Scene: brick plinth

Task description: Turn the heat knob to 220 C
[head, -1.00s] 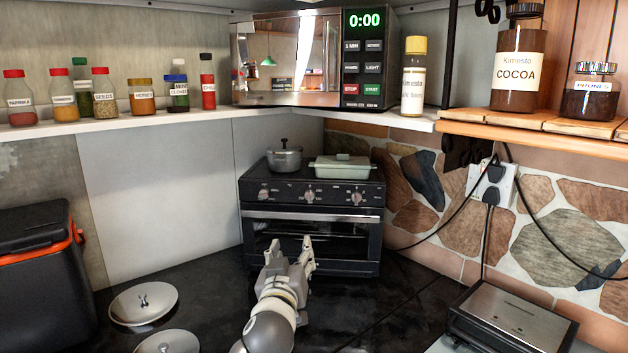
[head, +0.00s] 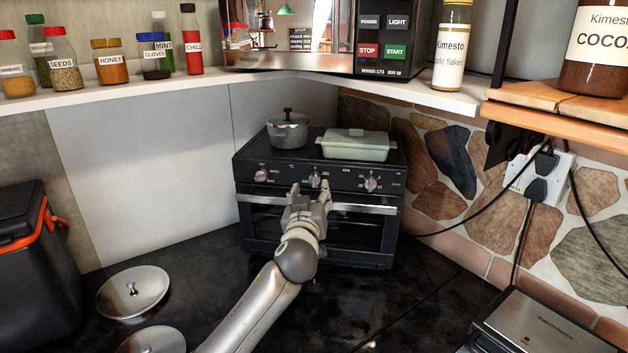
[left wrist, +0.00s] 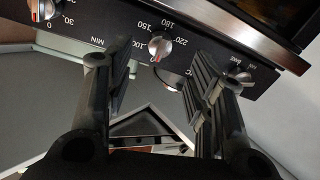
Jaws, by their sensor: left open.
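The black oven (head: 318,215) stands in the corner with three knobs on its front panel. The middle heat knob (head: 314,178) is silver. It also shows in the left wrist view (left wrist: 160,46), where the picture is upside down, with 150, 180 and 220 around it. Its red mark appears to be on the side toward the 0. My left gripper (head: 310,189) is just in front of and below the heat knob. In the left wrist view, its fingers are open on either side of an empty gap, with the knob beyond the tips. I see no clear contact. My right gripper is out of view.
Another knob (head: 261,174) is at the left of the panel and a third knob (head: 371,182) at the right. A grey pot (head: 288,133) and a green dish (head: 356,146) sit on the oven. A shelf (head: 160,98) with jars hangs above.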

